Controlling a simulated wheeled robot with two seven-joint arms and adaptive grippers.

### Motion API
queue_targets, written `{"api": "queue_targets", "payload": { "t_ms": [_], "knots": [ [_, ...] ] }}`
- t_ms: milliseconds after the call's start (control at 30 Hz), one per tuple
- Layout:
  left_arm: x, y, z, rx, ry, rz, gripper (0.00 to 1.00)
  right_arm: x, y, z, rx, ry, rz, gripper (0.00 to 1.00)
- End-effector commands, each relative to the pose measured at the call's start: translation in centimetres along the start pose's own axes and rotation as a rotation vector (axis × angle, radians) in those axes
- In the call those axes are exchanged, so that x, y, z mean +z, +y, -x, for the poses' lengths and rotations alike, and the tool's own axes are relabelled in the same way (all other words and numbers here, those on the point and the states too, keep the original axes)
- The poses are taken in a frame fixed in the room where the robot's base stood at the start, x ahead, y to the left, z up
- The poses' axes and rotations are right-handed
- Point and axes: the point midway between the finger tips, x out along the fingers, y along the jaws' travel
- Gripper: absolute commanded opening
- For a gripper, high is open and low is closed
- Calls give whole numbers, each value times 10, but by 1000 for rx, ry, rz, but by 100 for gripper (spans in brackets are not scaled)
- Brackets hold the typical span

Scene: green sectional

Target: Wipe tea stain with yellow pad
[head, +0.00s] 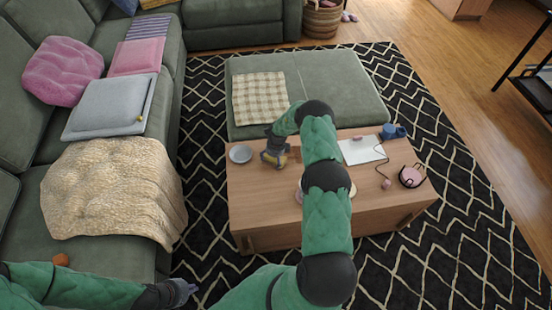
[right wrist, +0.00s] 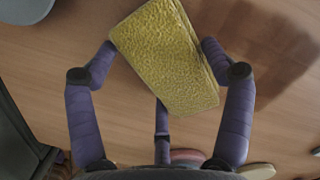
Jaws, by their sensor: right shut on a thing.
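The yellow pad (right wrist: 165,55) is a thick textured block, held tilted between the fingers of my right gripper (right wrist: 160,68). In the head view my right gripper (head: 274,157) is over the left part of the wooden coffee table (head: 262,205), just right of a grey dish (head: 240,153). A darker brown patch (right wrist: 268,45) shows on the wood right of the pad in the right wrist view; I cannot tell whether it is stain or shadow. My left gripper (head: 178,290) is low in the head view, away from the table, its fingers too unclear to read.
White paper (head: 362,150), blue cups (head: 393,131) and a pink item with black straps (head: 411,176) lie on the table's right side. Round items are partly hidden behind my right arm. A green ottoman (head: 340,85) stands behind; a sofa (head: 100,250) is at left.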

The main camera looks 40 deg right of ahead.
Motion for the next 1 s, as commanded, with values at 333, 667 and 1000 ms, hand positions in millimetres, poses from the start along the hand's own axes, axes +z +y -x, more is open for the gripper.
{"api": "queue_targets", "payload": {
  "t_ms": [333,667,1000],
  "knots": [
    [0,0,0,0,0,0,0,15,14,-4,2,0,2,55],
    [0,0,0,0,0,0,0,27,26,-8,3,2,1,55],
    [0,0,0,0,0,0,0,42,40,-10,5,3,3,55]
  ]
}}
